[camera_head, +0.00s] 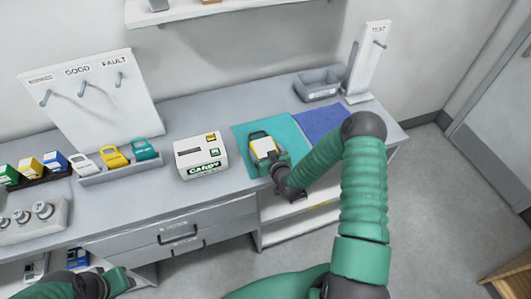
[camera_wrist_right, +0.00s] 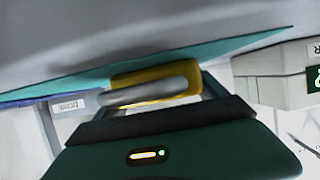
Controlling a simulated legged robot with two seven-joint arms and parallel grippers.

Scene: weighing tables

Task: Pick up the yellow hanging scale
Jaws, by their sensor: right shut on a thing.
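The yellow hanging scale (camera_head: 264,146) is at the teal mat, a yellow and pale body partly hidden by my gripper. My right gripper (camera_head: 270,160) is over the mat and shut on it. In the right wrist view a yellow part (camera_wrist_right: 183,78) of it shows beyond my dark green gripper body, with a grey rounded bar across it. I cannot tell whether it touches the mat. Another yellow handled item (camera_head: 113,158) stands in a grey tray between a white one and a teal one. My left gripper (camera_head: 117,280) is at the bottom left, its fingers unclear.
A white box (camera_head: 201,155) stands left of the teal mat (camera_head: 243,131). A blue mat (camera_head: 318,118) and a grey bin (camera_head: 318,84) lie to the right. A white peg board (camera_head: 91,95) and a TEST stand (camera_head: 369,60) rise at the back.

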